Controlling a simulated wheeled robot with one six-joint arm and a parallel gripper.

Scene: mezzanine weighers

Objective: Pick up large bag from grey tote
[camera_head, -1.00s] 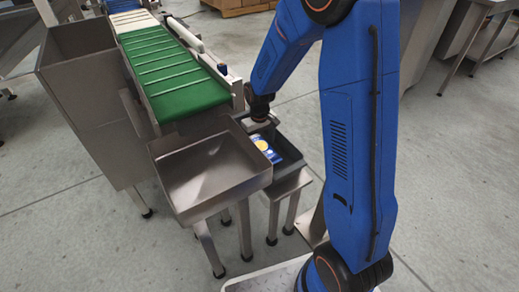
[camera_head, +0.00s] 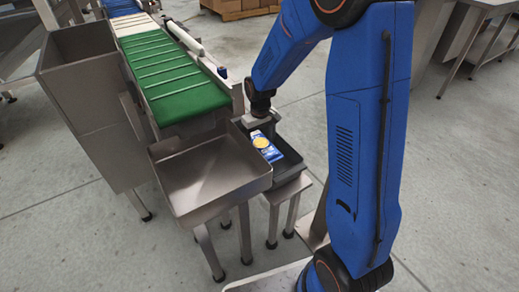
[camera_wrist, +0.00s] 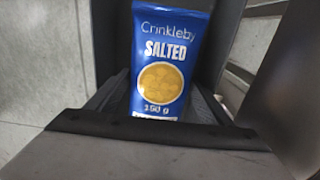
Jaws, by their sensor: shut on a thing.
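The large bag is a blue crisp bag (camera_wrist: 160,60) marked "Crinkleby SALTED", with a yellow round picture. In the wrist view it stands out in front of my gripper (camera_wrist: 160,115), which is shut on its lower end as pictured. In the head view the bag (camera_head: 266,146) shows above the dark grey tote (camera_head: 290,168), tilted, just below my gripper (camera_head: 258,122). The fingertips are largely hidden in the head view. I cannot tell whether the bag still touches the tote.
A steel tray (camera_head: 190,200) on legs stands left of the tote, close beside it. Behind it a green conveyor belt (camera_head: 180,75) runs away, with a tall steel bin (camera_head: 85,90) at its left. Open concrete floor lies right of and behind the tote.

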